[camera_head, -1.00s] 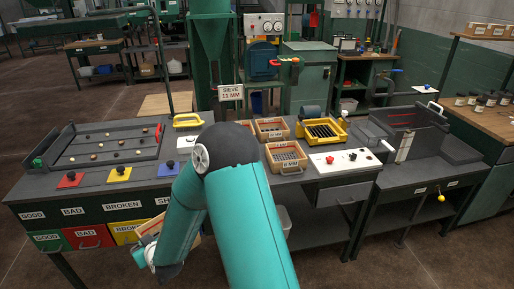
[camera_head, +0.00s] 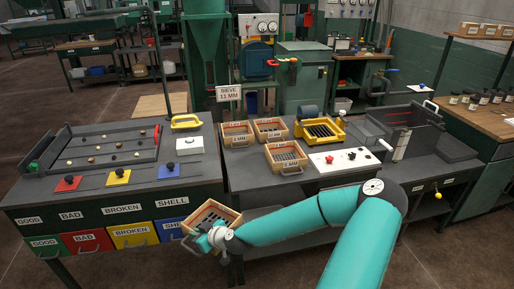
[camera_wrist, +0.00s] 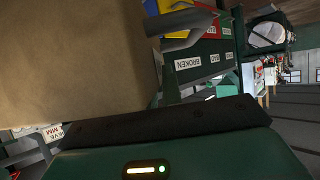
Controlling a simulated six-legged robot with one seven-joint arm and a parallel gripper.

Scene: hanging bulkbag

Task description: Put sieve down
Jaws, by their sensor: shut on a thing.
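A wooden-framed sieve with a dark slotted bottom (camera_head: 236,215) is tilted in the air at the front edge of the benches in the head view. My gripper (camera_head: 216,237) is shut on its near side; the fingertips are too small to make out. In the wrist view a large plain brown surface (camera_wrist: 70,55) fills the upper left, close to the camera; it is probably the sieve's side. Three similar wooden sieves, at left (camera_head: 237,138), middle (camera_head: 270,134) and front (camera_head: 287,164), rest on the right bench.
The left bench carries a sorting tray (camera_head: 105,145), coloured plates and a white box (camera_head: 190,145). Labelled drawers (camera_head: 135,235) are below. The right bench holds a yellow-framed machine (camera_head: 333,128) and a white control panel (camera_head: 345,159). Bare bench top shows left of the front sieve.

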